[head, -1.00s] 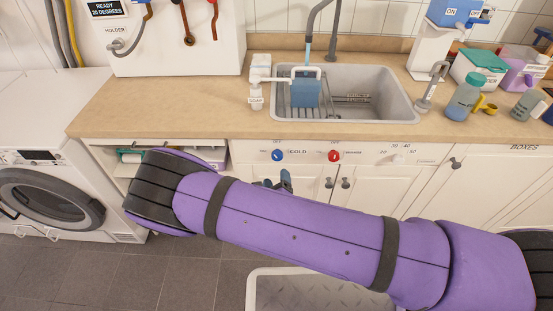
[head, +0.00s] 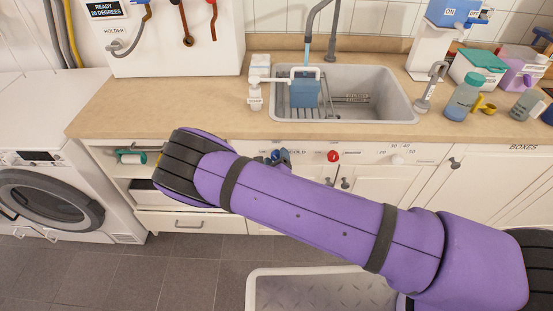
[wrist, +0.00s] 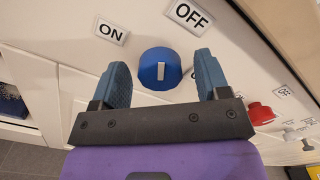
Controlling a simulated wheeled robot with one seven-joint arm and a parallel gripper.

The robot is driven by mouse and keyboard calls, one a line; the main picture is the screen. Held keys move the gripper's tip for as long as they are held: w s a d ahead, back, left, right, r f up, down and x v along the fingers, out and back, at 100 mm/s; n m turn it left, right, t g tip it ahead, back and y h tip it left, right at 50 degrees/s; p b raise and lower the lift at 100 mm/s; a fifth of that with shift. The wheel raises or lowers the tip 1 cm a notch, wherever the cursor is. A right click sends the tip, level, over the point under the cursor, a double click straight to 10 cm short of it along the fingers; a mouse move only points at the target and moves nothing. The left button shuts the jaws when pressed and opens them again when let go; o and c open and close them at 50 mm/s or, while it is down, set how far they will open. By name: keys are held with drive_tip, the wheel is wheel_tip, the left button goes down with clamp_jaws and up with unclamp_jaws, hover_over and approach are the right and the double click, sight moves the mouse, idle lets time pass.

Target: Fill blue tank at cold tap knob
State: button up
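The blue tank (head: 305,91) with a white handle stands in the sink (head: 390,105) under the grey tap spout (head: 316,20). A light-blue streak runs from the spout down to the tank and looks like water. The tank's fill level cannot be read. The blue cold knob (wrist: 160,70) has a white mark pointing roughly up in the wrist view, with ON and OFF labels beyond it. My gripper (head: 284,158) is at the knob on the counter front. In the wrist view it is open, one finger on each side of the knob, with visible gaps.
A red knob (head: 333,156) sits to the right of the cold knob. A white soap dispenser (head: 256,90) stands by the sink. An open shelf (head: 128,170) is at left beside the washing machine (head: 50,190). A grey-floored bin (head: 320,290) is below my arm.

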drive_tip(key=c, duration=0.9)
drive_tip(key=shift+m, duration=3)
drive_tip(key=o, duration=0.9)
drive_tip(key=shift+o, duration=0.2)
drive_tip(key=shift+s, duration=0.1)
